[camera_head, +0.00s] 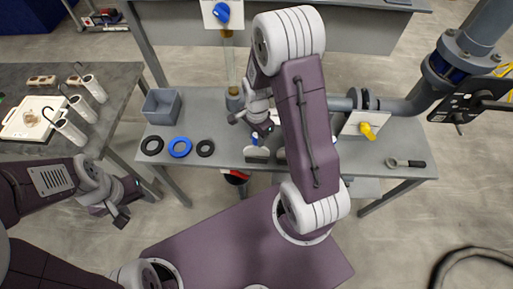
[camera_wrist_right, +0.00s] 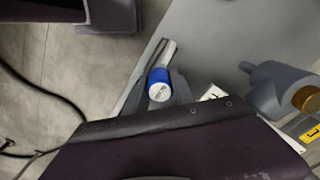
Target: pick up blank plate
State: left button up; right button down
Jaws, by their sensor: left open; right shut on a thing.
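My right gripper (camera_head: 262,130) is over the bench, beside a small blue part above a pale grey plate-like piece (camera_head: 257,155). In the right wrist view, my right gripper is shut on a blue-handled piece (camera_wrist_right: 160,83) with a white round end and a silvery length beyond it. I cannot tell whether this is the blank plate. A second pale piece beside the first is mostly hidden by my right arm. My left gripper (camera_head: 124,212) is open and empty over the floor, left of the bench.
The grey bench (camera_head: 225,105) carries a grey bin (camera_head: 161,106), black and blue rings (camera_head: 180,147), and a wrench-like tool (camera_head: 405,163). A dark side table (camera_head: 110,75) holds white cylinders and a tray.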

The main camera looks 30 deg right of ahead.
dwell(0.8)
notch_tip(320, 180, up, 10)
jog(key=shift+f, duration=0.1)
jog(key=shift+r+p, duration=0.5)
jog(key=shift+r, duration=0.1)
notch_tip(320, 180, up, 3)
jog(key=p, duration=0.3)
